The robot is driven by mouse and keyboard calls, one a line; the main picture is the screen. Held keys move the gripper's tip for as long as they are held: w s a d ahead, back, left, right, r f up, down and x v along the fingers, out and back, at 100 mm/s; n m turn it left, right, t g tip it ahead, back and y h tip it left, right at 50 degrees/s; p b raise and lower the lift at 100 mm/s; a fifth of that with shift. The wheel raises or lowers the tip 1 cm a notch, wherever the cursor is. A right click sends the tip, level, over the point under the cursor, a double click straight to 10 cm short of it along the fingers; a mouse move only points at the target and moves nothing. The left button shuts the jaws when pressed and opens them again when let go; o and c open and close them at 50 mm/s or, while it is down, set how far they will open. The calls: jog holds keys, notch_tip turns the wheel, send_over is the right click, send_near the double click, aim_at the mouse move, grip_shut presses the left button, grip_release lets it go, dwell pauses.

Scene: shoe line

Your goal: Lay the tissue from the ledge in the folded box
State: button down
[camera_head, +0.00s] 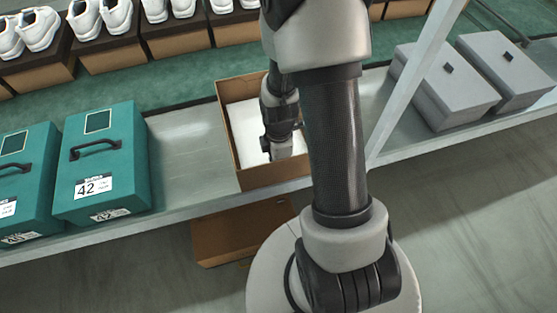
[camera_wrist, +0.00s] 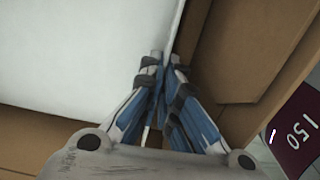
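The folded box (camera_head: 272,176), open brown cardboard, stands on the grey shelf in the head view. The white tissue (camera_head: 243,122) lies flat inside it, partly hidden behind my arm. In the wrist view the tissue (camera_wrist: 75,50) fills the upper left, beside the brown box wall (camera_wrist: 225,60). My gripper (camera_wrist: 162,58) points down at the tissue's edge near that wall. Its two fingertips are together. I cannot tell whether any tissue is between them. In the head view my gripper (camera_head: 280,150) is within the box outline, over its right part.
Two teal boxes (camera_head: 100,165) stand left of the folded box, with bare shelf (camera_head: 185,150) between. Two grey boxes (camera_head: 445,85) stand on the right beyond a slanted post (camera_head: 410,85). White shoes on brown boxes line the back. A brown carton (camera_head: 230,235) sits below the shelf.

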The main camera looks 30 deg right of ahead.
jog(key=shift+f, duration=0.5)
dwell(0.6)
jog(key=c, duration=2.3)
grip_release()
jog(key=o, duration=0.6)
notch_tip(320, 180, up, 12)
